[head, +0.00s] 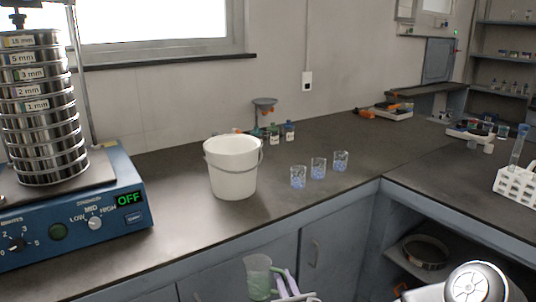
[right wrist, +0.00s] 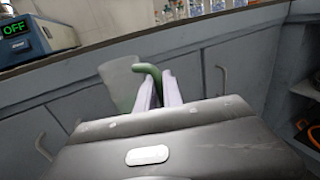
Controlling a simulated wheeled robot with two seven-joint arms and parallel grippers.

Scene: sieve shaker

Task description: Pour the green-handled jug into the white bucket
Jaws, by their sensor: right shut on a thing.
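The white bucket (head: 232,170) stands upright on the dark counter, with its thin handle lying against its side. The clear jug (head: 258,277) is in front of the counter, below its top edge, and looks greenish low down. It also shows in the right wrist view (right wrist: 119,84) with its green handle (right wrist: 150,72). My right gripper (head: 287,284) is shut on the green handle, its pale fingers (right wrist: 160,93) on either side. The jug looks about upright, apart from the bucket. My left gripper is not in view.
The sieve shaker (head: 72,215) with its stacked sieves stands left, its display reading OFF. Several small beakers with blue contents (head: 318,169) stand right of the bucket. Small bottles (head: 274,132) are behind it. A white rack (head: 516,186) is far right. The counter's front edge lies above the jug.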

